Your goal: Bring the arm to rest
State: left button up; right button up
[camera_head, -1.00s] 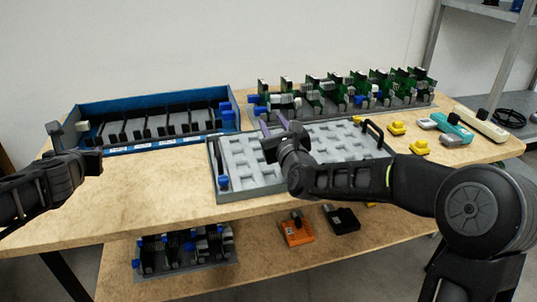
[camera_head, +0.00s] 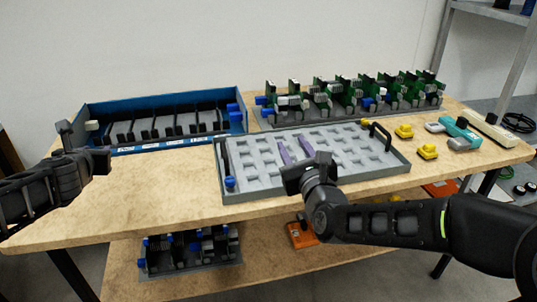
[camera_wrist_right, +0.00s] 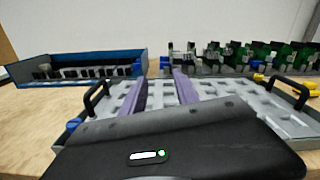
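My right gripper (camera_head: 295,151) has two purple fingers standing apart with nothing between them. It reaches over the front of the grey tray (camera_head: 240,192) in the head view. In the right wrist view, the purple fingers (camera_wrist_right: 161,90) are spread, with the tray's empty pockets behind them. I cannot tell the fingers' exact height above the tray. My left gripper (camera_head: 98,160) is at the left, over the table's left part, in front of the blue bin. Its fingers do not show clearly.
The blue bin (camera_head: 165,103) with dark slots stands at the back left. A rack of green boards (camera_head: 345,95) is at the back right. Yellow parts (camera_head: 427,151) and a teal tool (camera_head: 460,133) lie right of the tray. The table's (camera_head: 165,195) front left is bare.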

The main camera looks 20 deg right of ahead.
jog(key=shift+s, duration=0.8)
